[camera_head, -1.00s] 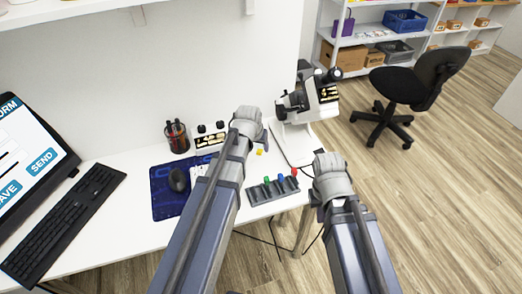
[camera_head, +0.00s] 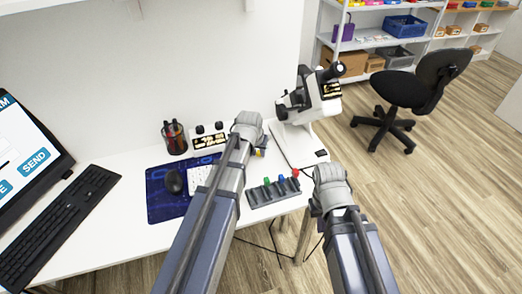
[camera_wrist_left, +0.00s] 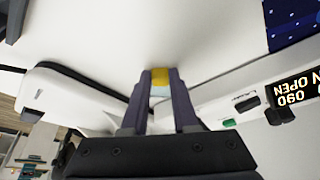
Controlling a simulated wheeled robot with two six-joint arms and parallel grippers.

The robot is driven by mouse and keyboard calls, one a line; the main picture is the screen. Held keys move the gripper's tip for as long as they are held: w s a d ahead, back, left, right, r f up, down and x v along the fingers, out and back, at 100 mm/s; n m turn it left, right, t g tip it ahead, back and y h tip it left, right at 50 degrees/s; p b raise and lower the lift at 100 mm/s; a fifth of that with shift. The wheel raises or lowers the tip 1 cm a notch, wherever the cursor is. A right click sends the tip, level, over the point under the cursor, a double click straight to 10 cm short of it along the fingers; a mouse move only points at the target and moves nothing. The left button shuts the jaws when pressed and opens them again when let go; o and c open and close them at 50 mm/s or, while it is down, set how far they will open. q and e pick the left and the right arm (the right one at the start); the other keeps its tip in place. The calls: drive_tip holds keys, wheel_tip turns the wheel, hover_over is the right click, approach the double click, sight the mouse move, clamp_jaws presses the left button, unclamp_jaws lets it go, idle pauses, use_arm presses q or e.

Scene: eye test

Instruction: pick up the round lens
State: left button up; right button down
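In the left wrist view, a small yellow piece (camera_wrist_left: 160,76) with a pale blue patch below it shows between the fingertips of my left gripper (camera_wrist_left: 160,88). I cannot tell whether this is the round lens, or whether the fingers press on it. In the head view, my left gripper (camera_head: 260,150) is over the white table, left of the microscope, and a bit of yellow shows at its fingers. The wrist hides most of it. My right gripper (camera_head: 329,185) is off the table's right edge; its fingers are hidden.
A white microscope (camera_head: 308,100) stands behind to the right. A grey rack (camera_head: 262,195) with several coloured knobs lies at the front edge.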

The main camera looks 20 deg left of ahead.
use_arm(q)
clamp_jaws()
drive_tip(key=shift+r, duration=0.1)
wheel_tip(320, 180, up, 11)
drive_tip(key=p, duration=1.1)
